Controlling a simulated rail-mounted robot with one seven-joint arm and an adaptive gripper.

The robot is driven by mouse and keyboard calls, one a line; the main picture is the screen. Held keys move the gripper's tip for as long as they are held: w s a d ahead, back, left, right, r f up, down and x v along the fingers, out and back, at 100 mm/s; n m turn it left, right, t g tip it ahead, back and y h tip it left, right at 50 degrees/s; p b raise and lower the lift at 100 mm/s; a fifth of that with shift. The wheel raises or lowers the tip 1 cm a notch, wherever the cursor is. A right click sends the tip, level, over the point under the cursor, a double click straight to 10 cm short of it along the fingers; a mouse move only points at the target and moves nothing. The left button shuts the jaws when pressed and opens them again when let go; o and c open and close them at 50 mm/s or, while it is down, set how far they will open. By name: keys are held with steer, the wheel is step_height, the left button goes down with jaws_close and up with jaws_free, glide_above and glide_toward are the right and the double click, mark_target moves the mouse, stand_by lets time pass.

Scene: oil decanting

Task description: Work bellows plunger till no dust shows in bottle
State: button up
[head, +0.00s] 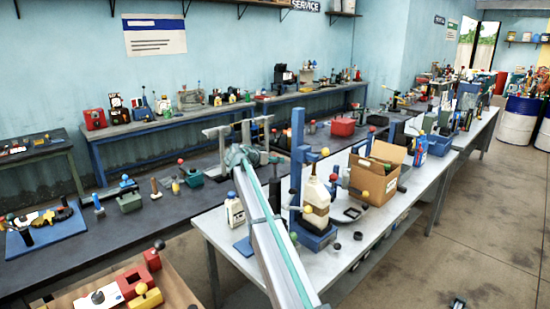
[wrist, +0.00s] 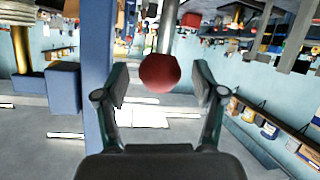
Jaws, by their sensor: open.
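A cream bottle (head: 316,203) with a brownish label or content stands upright on a blue stand (head: 315,237) with a tall blue post (head: 297,145). Whether dust shows in it is too small to tell. The fingers show gaps to the ball on both sides. I cannot tell whether this knob is the bellows plunger's. In the head view my gripper (head: 272,158) is small, left of the post.
A blue upright (wrist: 98,75) stands close to the left finger in the wrist view. An open cardboard box (head: 376,178) is right of the bottle. A white jug (head: 234,211) is left of my arm. The pale table (head: 375,225) has some bare room in front.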

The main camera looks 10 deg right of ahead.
steer(key=shift+w+d+f, duration=0.25)
steer(key=shift+w+d, duration=0.15)
steer(key=shift+d, duration=0.1)
jaws_close()
